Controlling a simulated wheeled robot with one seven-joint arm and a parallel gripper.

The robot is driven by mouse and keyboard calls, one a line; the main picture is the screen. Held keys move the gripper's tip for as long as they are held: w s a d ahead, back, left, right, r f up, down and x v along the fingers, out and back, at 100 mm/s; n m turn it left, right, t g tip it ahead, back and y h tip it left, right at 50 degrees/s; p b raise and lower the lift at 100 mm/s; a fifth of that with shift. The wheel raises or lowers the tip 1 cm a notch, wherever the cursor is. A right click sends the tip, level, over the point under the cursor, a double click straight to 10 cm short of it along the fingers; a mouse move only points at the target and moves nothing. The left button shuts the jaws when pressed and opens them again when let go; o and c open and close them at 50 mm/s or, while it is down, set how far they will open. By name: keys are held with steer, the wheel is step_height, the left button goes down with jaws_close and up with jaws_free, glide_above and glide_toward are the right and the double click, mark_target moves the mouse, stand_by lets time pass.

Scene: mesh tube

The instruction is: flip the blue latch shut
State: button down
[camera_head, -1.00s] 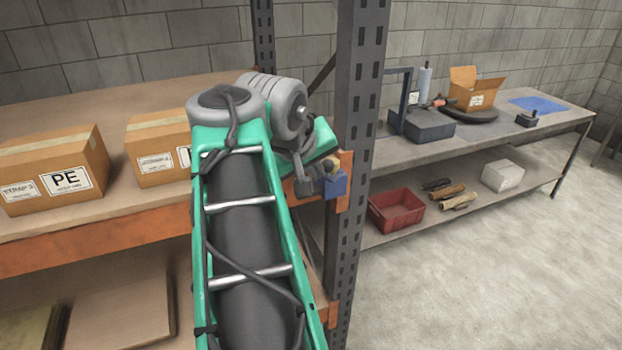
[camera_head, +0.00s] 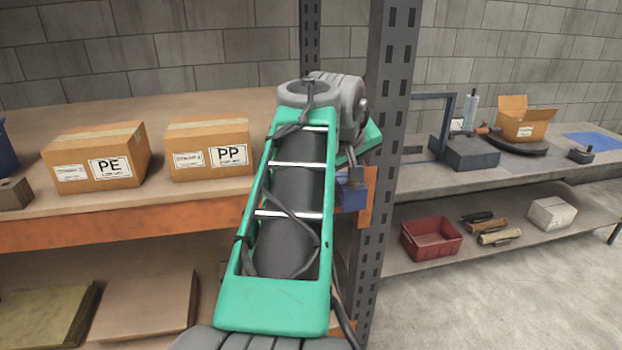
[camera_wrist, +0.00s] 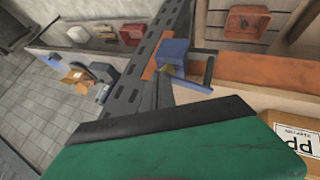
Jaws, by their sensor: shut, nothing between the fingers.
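The blue latch (camera_head: 351,196) is a small blue block on the orange shelf beam, beside the grey upright post. In the wrist view the blue latch (camera_wrist: 174,49) is at the upper middle, with a dark bar beside it and a blue strip below it. I cannot tell how far its moving part is turned. My gripper (camera_wrist: 162,78) is shut and empty, its narrow dark fingers pointing at the latch. The tips are close to the latch; whether they touch it is unclear. In the head view my green arm hides most of the gripper.
Boxes marked PE (camera_head: 97,155) and PP (camera_head: 210,150) sit on the shelf to the left. A bench on the right holds an open carton (camera_head: 525,120), with a red bin (camera_head: 431,240) below. Open floor lies at the lower right.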

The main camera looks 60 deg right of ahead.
steer(key=shift+s, duration=0.1)
steer(key=shift+w+a+p, duration=0.2)
steer(key=shift+w+p, duration=0.15)
steer(key=shift+w, duration=0.35)
steer(key=s+a+r, duration=0.6)
steer(key=a+r, duration=0.1)
steer(key=shift+s+b, duration=0.35)
steer(key=shift+b, duration=0.1)
steer(key=shift+a+f, duration=0.1)
steer(key=shift+f, duration=0.05)
